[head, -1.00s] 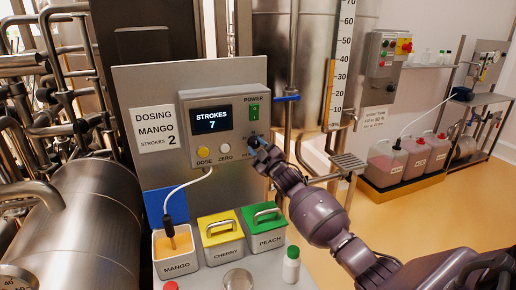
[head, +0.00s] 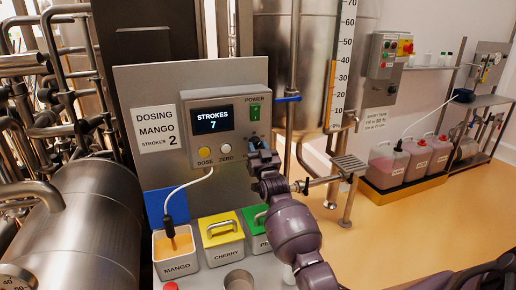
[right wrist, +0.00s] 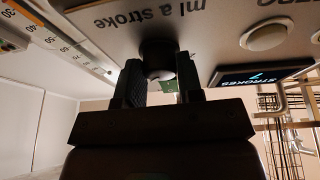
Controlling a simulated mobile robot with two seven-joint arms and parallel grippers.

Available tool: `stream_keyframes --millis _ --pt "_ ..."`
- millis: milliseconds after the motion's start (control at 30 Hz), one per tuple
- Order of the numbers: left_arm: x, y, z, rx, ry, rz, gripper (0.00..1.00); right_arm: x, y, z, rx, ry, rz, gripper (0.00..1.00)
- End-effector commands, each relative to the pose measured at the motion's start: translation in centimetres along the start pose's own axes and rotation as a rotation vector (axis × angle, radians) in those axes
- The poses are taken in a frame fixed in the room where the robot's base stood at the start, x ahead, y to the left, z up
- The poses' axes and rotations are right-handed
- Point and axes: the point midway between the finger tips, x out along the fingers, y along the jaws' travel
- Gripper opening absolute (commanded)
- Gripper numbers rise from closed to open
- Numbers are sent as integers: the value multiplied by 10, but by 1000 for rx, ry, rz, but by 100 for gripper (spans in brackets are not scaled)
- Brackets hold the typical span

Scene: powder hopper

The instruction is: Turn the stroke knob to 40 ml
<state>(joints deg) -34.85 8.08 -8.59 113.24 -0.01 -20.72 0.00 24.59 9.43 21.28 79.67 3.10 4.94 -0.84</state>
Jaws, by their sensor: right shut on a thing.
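The stroke knob (right wrist: 157,48) is a dark round knob in the right wrist view, beside the lettering "ml a stroke". My right gripper (right wrist: 159,72) is shut on it, with one finger on each side. In the head view my right gripper (head: 259,148) covers the knob at the lower right of the dosing box (head: 244,125). The knob's pointer and most of its scale are hidden, so its setting cannot be read. The display (head: 212,119) reads "STROKES 7". My left gripper is not in view.
The box carries a yellow DOSE button (head: 205,152), a white ZERO button (head: 226,148) and a green power switch (head: 254,114). A sign (head: 155,128) reads "DOSING MANGO STROKES 2". Mango (head: 177,268), cherry (head: 222,256) and peach (head: 252,242) containers stand below.

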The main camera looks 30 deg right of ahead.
Motion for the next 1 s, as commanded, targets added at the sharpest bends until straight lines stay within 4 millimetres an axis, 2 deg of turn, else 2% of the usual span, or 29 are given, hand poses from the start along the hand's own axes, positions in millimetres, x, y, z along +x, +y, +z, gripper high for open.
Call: stream_keyframes --millis 400,1000 --pt "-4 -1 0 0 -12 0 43 0 -2 0 206 -11 77 10" --pt "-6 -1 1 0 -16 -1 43 0 -2 0 242 -11 91 10"
